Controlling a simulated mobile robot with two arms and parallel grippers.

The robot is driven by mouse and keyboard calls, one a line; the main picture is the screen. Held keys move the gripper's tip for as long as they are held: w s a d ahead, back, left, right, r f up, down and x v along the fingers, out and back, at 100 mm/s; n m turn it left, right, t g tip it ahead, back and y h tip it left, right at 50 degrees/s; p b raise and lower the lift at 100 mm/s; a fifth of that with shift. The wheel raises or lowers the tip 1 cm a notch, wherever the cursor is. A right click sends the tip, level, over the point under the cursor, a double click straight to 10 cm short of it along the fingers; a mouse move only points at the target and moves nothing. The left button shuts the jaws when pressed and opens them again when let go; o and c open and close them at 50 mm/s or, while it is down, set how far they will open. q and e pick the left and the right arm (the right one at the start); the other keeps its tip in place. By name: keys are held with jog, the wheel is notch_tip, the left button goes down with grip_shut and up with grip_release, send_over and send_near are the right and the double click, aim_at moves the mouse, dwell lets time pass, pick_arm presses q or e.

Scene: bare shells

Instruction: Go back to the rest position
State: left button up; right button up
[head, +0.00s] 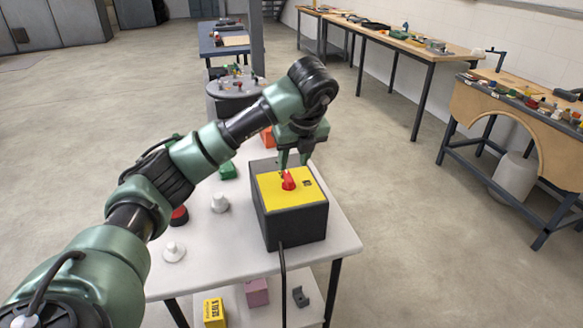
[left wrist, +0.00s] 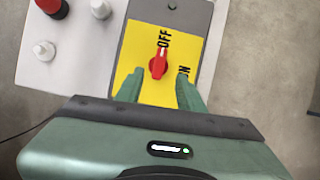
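A dark box (head: 297,226) with a yellow top panel (head: 268,188) stands on a white table. A red rotary knob (head: 289,181) sits on the panel; it also shows in the left wrist view (left wrist: 158,66), its narrow end towards the OFF lettering. The ON lettering is partly hidden by a finger. My left gripper (head: 293,167) points down over the panel, close above the knob. In the left wrist view its two fingers (left wrist: 158,88) are apart with nothing gripped between them. I cannot tell whether a finger touches the knob. My right gripper is not in view.
A lower shelf holds a yellow box (head: 214,313) and a pink block (head: 257,292). Open floor lies to the right.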

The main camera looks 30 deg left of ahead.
pick_arm(q)
jog(key=shift+s+r, duration=0.15)
jog(key=shift+r, duration=0.15)
jog(key=shift+d, duration=0.1)
